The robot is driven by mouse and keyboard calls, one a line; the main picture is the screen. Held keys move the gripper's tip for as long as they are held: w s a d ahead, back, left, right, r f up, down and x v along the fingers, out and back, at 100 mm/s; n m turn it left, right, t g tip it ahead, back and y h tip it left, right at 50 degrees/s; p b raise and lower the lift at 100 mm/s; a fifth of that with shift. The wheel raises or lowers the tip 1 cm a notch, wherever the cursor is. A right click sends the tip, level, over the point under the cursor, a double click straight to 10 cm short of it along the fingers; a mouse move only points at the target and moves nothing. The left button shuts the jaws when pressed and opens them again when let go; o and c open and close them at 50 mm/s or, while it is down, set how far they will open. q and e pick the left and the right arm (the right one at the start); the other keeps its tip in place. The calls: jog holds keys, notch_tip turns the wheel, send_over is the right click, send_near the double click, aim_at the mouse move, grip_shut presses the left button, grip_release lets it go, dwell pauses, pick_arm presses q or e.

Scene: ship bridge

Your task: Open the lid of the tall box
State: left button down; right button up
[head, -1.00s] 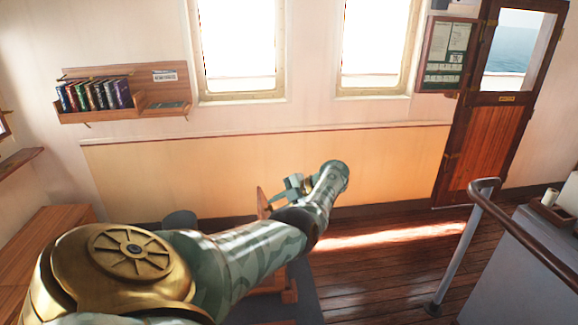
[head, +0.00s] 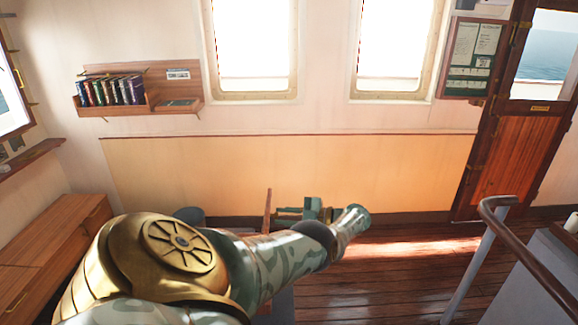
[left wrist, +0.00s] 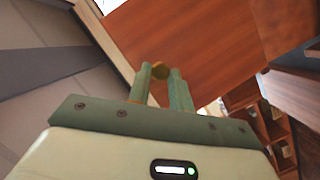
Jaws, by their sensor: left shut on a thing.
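The lid (head: 267,208) of the tall box shows in the head view as a thin wooden panel standing upright, seen nearly edge-on. My left gripper (head: 281,212) is just to its right, at the end of my outstretched left arm. In the left wrist view, my left gripper (left wrist: 161,78) is shut on a small brass knob (left wrist: 161,69) in front of a broad reddish-brown wooden panel (left wrist: 205,35). The body of the box is mostly hidden behind my arm in the head view. My right gripper is in neither view.
A wooden cabinet (head: 45,250) stands at the left wall, and a bookshelf (head: 135,103) hangs above. A handrail (head: 530,250) and grey console (head: 548,280) are at the right. The plank floor (head: 400,270) between is clear.

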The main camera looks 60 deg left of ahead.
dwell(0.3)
pick_arm(q)
jog(key=c, duration=1.3)
grip_release()
jog(key=shift+o, duration=0.2)
jog(key=shift+s+a, duration=0.1)
jog(key=b+v, duration=1.3)
jog(key=v, duration=0.3)
jog(key=shift+b, duration=0.3)
